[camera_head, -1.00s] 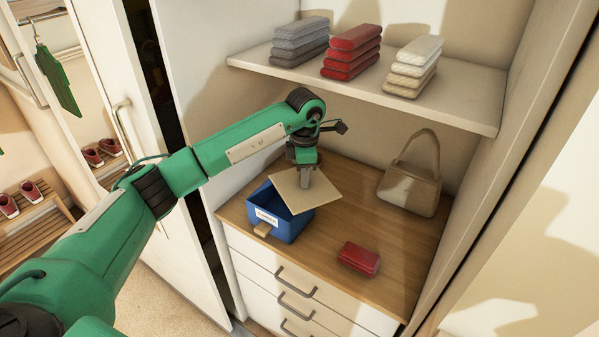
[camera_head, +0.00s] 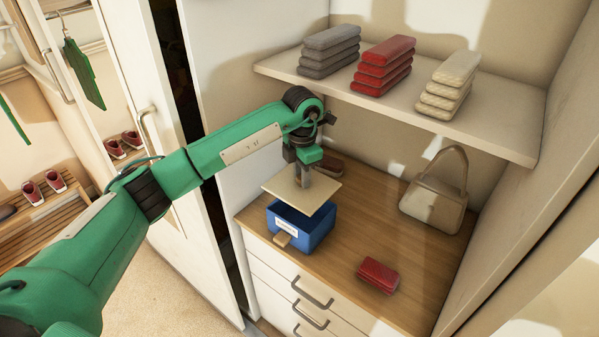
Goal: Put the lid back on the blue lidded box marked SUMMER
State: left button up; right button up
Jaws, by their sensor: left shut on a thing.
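The blue box (camera_head: 316,241) stands open on the wooden counter, with a white label and a tan tab on its front. The label's lettering is too small to read. My left gripper (camera_head: 303,179) is shut on the tan square lid (camera_head: 320,193), gripping it near its middle from above. The lid hangs roughly level above the box, apart from its rim, and hides part of the opening and back. My right gripper is not in view.
A red folded item (camera_head: 378,275) lies on the counter (camera_head: 345,285) right of the box. A beige handbag (camera_head: 435,205) stands at the back right. A dark reddish item (camera_head: 329,167) lies behind the lid. The shelf (camera_head: 400,103) above holds grey, red and cream stacks.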

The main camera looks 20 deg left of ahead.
aim_at(302, 189)
pick_arm(q)
jog(key=shift+f, duration=0.65)
jog(key=shift+f+b, duration=0.6)
jog(key=shift+f, duration=0.15)
jog(key=shift+f+b, duration=0.35)
jog(key=shift+f, duration=0.9)
jog(key=shift+f+b, duration=0.75)
jog(key=shift+f, duration=0.1)
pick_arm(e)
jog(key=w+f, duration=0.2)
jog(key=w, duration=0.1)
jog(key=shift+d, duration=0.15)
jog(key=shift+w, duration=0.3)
